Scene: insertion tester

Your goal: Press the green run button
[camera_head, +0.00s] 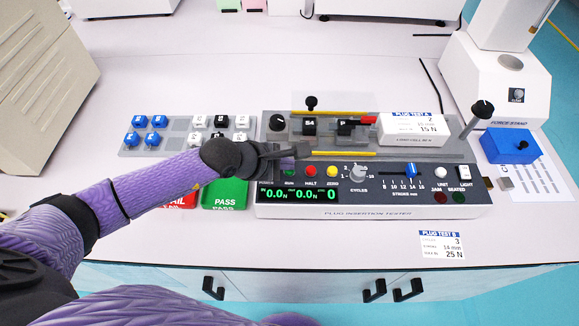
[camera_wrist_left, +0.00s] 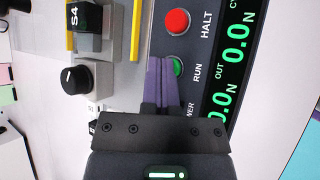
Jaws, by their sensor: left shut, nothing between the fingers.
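The green RUN button (camera_head: 289,172) is on the front panel of the plug insertion tester (camera_head: 375,212), left of the red HALT button (camera_head: 310,171). In the left wrist view the green button (camera_wrist_left: 178,67) shows beside my fingertips, its near side partly hidden by them. My left gripper (camera_head: 300,151) reaches in from the left over the panel's left part, just behind the button row. In the wrist view its purple fingers (camera_wrist_left: 162,62) are shut with nothing between them. I cannot tell whether they touch the panel. My right gripper is not in view.
The yellow ZERO button (camera_head: 332,171) and CYCLES knob (camera_head: 358,173) are further right. A black knob (camera_head: 277,122) and S4 block (camera_head: 309,127) stand behind the gripper. A green PASS tray (camera_head: 225,195) lies left of the tester. A blue force-stand block (camera_head: 511,146) is at right.

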